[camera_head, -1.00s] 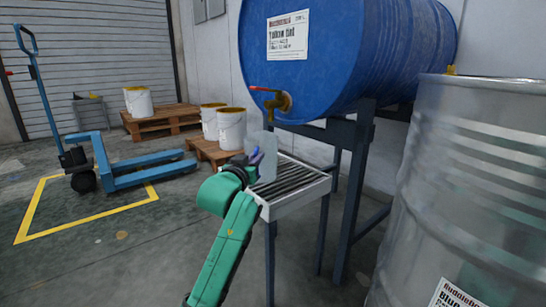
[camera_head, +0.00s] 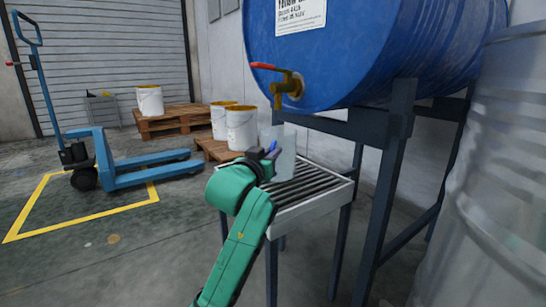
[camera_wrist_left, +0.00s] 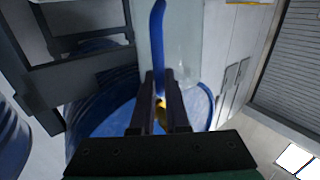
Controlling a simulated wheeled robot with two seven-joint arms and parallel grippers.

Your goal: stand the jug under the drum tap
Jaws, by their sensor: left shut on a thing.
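The translucent pale jug (camera_head: 285,158) is upright at the slatted stand (camera_head: 326,189), in line below the brass drum tap (camera_head: 288,88) in the head view. I cannot tell whether its base touches the slats. My left gripper (camera_head: 268,153) is shut on the jug's blue handle, which shows in the wrist view (camera_wrist_left: 157,35). The jug's clear wall (camera_wrist_left: 187,45) fills the upper middle there. The tap has a red lever and hangs from the blue drum (camera_head: 365,50); a gap shows between spout and jug. My right gripper is not in view.
Dark steel legs (camera_head: 388,190) carry the drum, right of the stand. A large translucent drum (camera_head: 490,190) stands close on the right. White buckets (camera_head: 242,130), pallets (camera_head: 175,121) and a blue pallet truck (camera_head: 130,172) are at the left.

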